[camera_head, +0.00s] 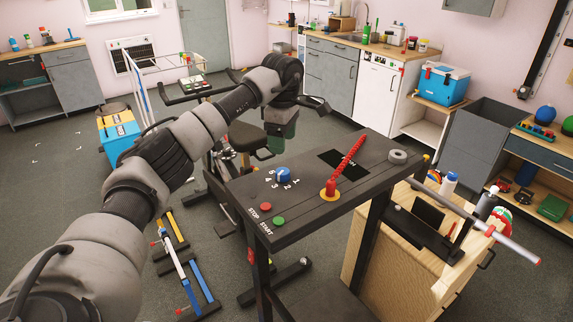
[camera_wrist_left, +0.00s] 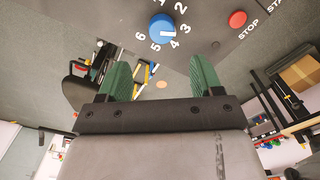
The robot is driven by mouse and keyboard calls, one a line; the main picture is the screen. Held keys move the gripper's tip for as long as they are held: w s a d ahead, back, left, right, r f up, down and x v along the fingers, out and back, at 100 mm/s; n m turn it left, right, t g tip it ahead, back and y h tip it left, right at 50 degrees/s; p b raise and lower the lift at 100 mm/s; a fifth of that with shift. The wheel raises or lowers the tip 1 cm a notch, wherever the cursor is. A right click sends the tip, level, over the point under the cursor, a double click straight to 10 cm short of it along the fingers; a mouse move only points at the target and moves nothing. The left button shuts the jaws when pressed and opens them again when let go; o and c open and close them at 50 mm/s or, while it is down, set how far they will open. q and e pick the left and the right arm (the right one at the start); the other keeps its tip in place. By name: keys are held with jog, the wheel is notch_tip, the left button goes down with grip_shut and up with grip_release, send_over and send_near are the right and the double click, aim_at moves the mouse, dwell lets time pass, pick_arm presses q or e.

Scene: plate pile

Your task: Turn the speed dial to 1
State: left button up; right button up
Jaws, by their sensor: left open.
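The blue speed dial (camera_head: 284,174) sits on the dark top of the console, ringed by white numbers 1 to 6. In the left wrist view, the dial (camera_wrist_left: 161,26) shows a white mark pointing between about 3 and 4. My left gripper (camera_head: 281,128) hangs beyond the console's far edge, above and behind the dial. Its two green fingers (camera_wrist_left: 161,78) are spread apart with nothing between them and do not touch the dial. My right gripper is not in view.
A red STOP button (camera_head: 265,207) and a green START button (camera_head: 279,221) are near the console's left corner. A red lever (camera_head: 346,162) rises right of the dial. A grey ring (camera_head: 397,156) lies farther right. A wooden cabinet (camera_head: 385,250) stands beside the console.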

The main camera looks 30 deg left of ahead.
pick_arm(q)
jog(key=p, duration=0.1)
send_over(283, 171)
jog(key=f, duration=0.5)
jog(key=shift+s, duration=0.25)
jog(key=f, duration=0.1)
jog(key=f+p, duration=0.1)
jog(key=shift+w+a+f, duration=0.1)
jog(key=shift+w+f, duration=0.2)
jog(key=shift+f, duration=0.05)
jog(key=shift+s+f, duration=0.15)
jog(key=shift+f, duration=0.55)
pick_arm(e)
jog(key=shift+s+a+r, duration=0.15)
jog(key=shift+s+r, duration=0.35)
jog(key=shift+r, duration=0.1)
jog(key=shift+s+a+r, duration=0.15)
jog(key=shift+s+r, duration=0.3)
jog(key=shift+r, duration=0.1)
pick_arm(q)
jog(key=shift+c, duration=0.3)
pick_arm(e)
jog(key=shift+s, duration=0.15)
pick_arm(q)
jog(key=c, duration=0.9)
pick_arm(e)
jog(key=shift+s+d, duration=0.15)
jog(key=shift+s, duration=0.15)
